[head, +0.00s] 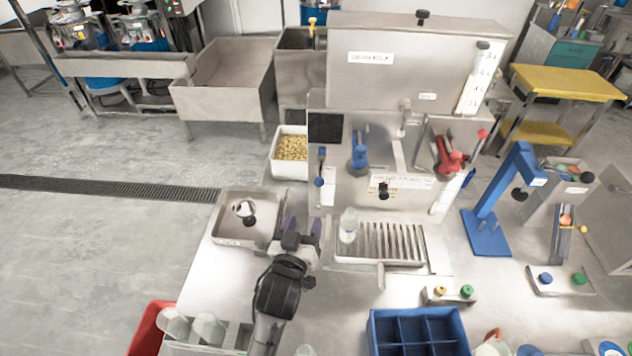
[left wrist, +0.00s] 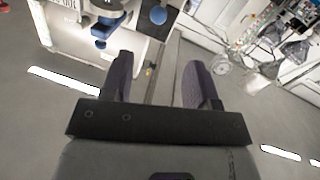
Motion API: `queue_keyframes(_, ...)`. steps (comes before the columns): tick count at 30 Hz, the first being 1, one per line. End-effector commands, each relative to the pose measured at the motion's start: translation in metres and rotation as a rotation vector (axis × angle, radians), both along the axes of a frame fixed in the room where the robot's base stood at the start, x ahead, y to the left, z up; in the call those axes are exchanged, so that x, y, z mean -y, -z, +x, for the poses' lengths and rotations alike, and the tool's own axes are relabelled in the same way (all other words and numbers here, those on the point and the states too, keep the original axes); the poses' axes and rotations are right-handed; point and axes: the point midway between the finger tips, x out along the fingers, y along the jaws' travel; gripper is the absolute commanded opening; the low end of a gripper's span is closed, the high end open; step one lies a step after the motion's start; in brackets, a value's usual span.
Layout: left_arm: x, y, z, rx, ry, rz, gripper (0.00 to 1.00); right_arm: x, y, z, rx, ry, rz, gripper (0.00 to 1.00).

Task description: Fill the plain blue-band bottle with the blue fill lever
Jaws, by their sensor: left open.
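A clear bottle (head: 348,226) stands upright at the left end of the slotted drip tray (head: 392,242) in the head view; I cannot make out its band. The blue fill lever (head: 358,152) is on the machine's front panel, above and behind the bottle. My left gripper (head: 303,228) is open and empty, just left of the bottle and apart from it, with its fingers pointing toward the machine. In the left wrist view the gripper (left wrist: 158,82) shows nothing between its fingers; blue parts of the machine show beyond them. The right gripper is out of view.
A red lever (head: 449,156) sits right of the blue one. A small blue-knobbed valve (head: 319,182) is at the panel's left edge. A steel tray (head: 232,233) lies left of my gripper. A blue divided crate (head: 374,338) and a blue stand (head: 486,232) are to the right.

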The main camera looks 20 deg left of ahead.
Motion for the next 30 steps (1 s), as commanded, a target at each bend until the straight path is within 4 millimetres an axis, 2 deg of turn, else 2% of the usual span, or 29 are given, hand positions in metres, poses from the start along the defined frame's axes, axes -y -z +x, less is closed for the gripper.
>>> queue_keyframes(5,-0.001,-0.004,0.01,0.024,0.003,-0.032,0.54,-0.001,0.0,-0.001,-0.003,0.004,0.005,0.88)
queue_keyframes(21,-0.012,-0.004,0.103,0.022,0.003,-0.033,0.54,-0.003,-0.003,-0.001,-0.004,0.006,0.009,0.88)
queue_keyframes(30,-0.015,-0.003,0.131,0.021,0.003,-0.034,0.54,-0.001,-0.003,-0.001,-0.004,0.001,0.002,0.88)
